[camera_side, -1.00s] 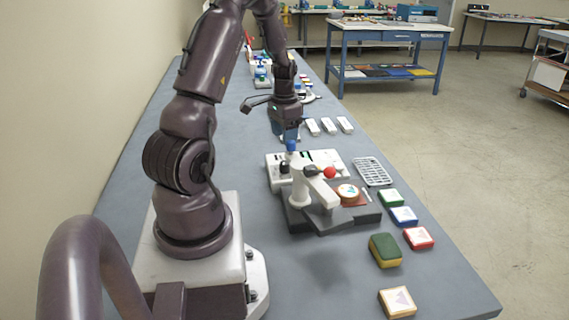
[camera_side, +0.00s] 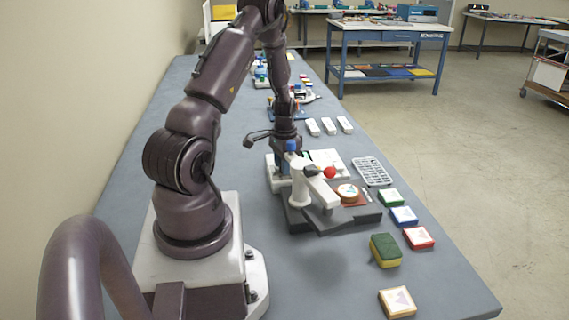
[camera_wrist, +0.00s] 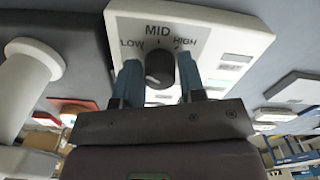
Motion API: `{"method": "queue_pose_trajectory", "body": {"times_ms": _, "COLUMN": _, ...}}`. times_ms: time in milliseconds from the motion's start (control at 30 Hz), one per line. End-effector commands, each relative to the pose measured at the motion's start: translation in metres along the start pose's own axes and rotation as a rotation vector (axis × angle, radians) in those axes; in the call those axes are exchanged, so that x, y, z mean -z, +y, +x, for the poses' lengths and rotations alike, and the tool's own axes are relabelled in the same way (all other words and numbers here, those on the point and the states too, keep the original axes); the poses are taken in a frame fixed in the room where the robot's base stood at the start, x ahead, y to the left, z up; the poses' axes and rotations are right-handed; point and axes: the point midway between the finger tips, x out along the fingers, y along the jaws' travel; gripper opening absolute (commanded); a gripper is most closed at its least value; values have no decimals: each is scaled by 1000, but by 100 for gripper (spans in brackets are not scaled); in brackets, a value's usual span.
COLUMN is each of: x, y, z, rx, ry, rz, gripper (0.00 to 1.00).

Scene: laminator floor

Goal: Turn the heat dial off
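The heat dial (camera_wrist: 160,68) is a round black knob with a white mark, on a white panel (camera_wrist: 222,45) printed LOW, MID and HIGH. I cannot tell for certain which setting the mark points to. My gripper (camera_wrist: 159,80) has its two blue fingers on either side of the dial, apart, with what looks like a narrow gap at each side. In the side view my gripper (camera_side: 288,150) is low over the back left of the white panel box (camera_side: 330,158). The dial is hidden there behind the gripper and the machine's post.
A white post with an arm and red ball (camera_side: 330,172) stands just in front of the panel, close to my gripper. A grey rack (camera_side: 372,171), coloured blocks (camera_side: 403,215) and a green-yellow sponge (camera_side: 385,250) lie to the right. The table's front middle is clear.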

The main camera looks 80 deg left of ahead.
Motion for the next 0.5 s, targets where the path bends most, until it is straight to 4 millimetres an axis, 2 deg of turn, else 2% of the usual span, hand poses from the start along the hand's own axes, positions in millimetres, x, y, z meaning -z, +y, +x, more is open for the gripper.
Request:
{"method": "queue_pose_trajectory", "body": {"times_ms": 33, "x": 0, "y": 0, "z": 0, "rx": 0, "ry": 0, "rz": 0, "gripper": 26}}
{"method": "queue_pose_trajectory", "body": {"times_ms": 100, "x": 0, "y": 0, "z": 0, "rx": 0, "ry": 0, "rz": 0, "gripper": 9}}
{"method": "queue_pose_trajectory", "body": {"times_ms": 500, "x": 0, "y": 0, "z": 0, "rx": 0, "ry": -1, "rz": -59, "gripper": 9}}
